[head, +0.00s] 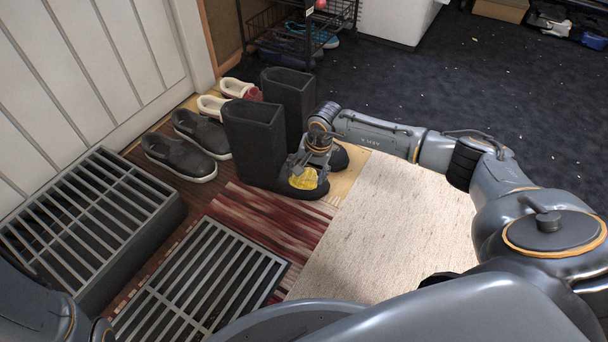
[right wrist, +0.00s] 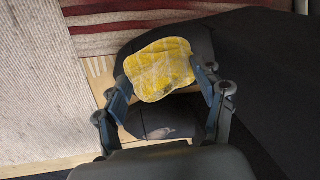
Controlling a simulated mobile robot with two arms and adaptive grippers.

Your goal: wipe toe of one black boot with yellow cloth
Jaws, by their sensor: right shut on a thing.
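Two tall black boots stand side by side on the mats in the head view, a nearer boot (head: 255,140) and a farther boot (head: 288,95). The yellow cloth (head: 303,179) is over the toe of the nearer boot and looks to lie against it. My right gripper (head: 305,170) points down above that toe, shut on the cloth. In the right wrist view the cloth (right wrist: 160,70) spans between the fingertips (right wrist: 166,82), with the nearer boot's dark toe around it. The other boot's toe (right wrist: 165,120) shows below. Only a piece of my left arm shows at the lower left; its gripper is out of view.
Dark slip-on shoes (head: 180,157) and pale shoes (head: 212,105) stand left of the boots. Metal grates (head: 200,285) lie in front at left. A beige rug (head: 390,235) is right of the boots. A black wire rack (head: 290,30) stands behind. Dark carpet is open at the right.

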